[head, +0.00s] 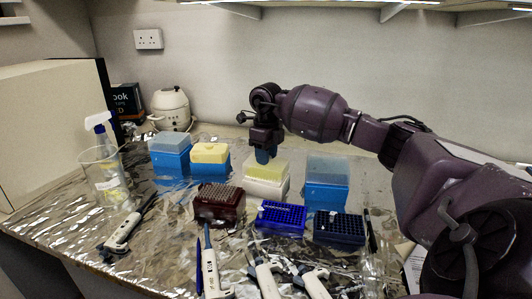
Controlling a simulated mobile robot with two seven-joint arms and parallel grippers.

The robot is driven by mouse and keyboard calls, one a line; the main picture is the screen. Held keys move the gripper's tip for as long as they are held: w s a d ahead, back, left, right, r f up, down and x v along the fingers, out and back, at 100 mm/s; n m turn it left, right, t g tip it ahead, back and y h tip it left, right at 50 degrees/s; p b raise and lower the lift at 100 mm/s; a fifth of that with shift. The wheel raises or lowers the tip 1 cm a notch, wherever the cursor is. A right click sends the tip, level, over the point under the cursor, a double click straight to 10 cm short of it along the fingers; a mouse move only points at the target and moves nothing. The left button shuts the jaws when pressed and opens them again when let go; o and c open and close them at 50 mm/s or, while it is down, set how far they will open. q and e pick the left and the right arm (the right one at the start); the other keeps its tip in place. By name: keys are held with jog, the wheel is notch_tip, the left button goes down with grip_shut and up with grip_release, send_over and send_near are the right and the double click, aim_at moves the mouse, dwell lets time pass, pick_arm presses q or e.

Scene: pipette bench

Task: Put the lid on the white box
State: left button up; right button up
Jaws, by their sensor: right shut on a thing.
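The white box (265,188) stands in the middle of the foil-covered bench, between two blue boxes. A pale, see-through, yellowish lid (267,168) shows at its top. It looks level and lined up with the box; I cannot tell whether it rests fully on it or is slightly above. My right gripper (265,155) points down over the box with its blue fingertips at the lid's top, shut on the lid. The fingertips hide part of the lid's back edge. My left gripper is not in view.
A blue box with a yellow top (210,158) and a blue box with a clear lid (326,183) flank the white box. A dark red rack (218,204) and two dark blue racks (281,217) (339,230) stand in front. Pipettes (211,268) lie nearer; a beaker (108,180) stands left.

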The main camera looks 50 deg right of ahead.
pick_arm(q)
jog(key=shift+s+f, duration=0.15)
pick_arm(e)
jog(key=shift+f, duration=0.25)
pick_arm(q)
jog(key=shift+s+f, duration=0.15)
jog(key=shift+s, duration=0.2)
pick_arm(e)
jog(key=shift+f, duration=0.15)
jog(key=shift+f, duration=0.25)
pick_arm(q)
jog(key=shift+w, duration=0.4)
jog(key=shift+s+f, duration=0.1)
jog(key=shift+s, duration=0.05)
pick_arm(e)
jog(key=shift+f, duration=0.15)
jog(key=o, duration=0.7)
jog(key=shift+c, duration=0.2)
jog(key=o, duration=0.3)
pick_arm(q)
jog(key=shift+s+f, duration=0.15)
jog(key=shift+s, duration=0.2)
